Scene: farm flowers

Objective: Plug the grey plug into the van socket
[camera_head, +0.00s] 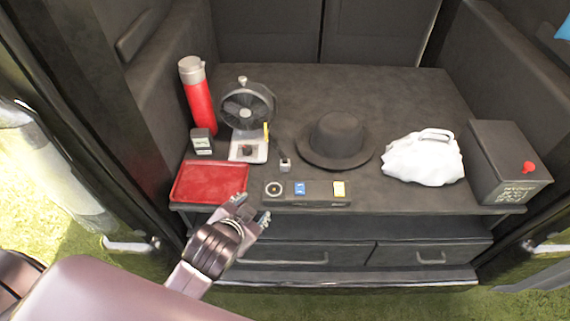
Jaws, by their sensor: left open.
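A small grey plug (285,164) stands on the dark van deck, just right of the fan's base. My left gripper (252,208) is open and empty, in front of the deck edge, just left of the panel and below the plug. Its fingertips are close to the red tray's right corner. My right gripper is not in view.
A fan (247,105), a red flask (198,100), a small dark box (202,141) and a red tray (210,182) crowd the left. A black hat (336,138), a white bag (424,160) and a dark bin (506,163) stand right. Drawers (300,254) lie below; the back deck is clear.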

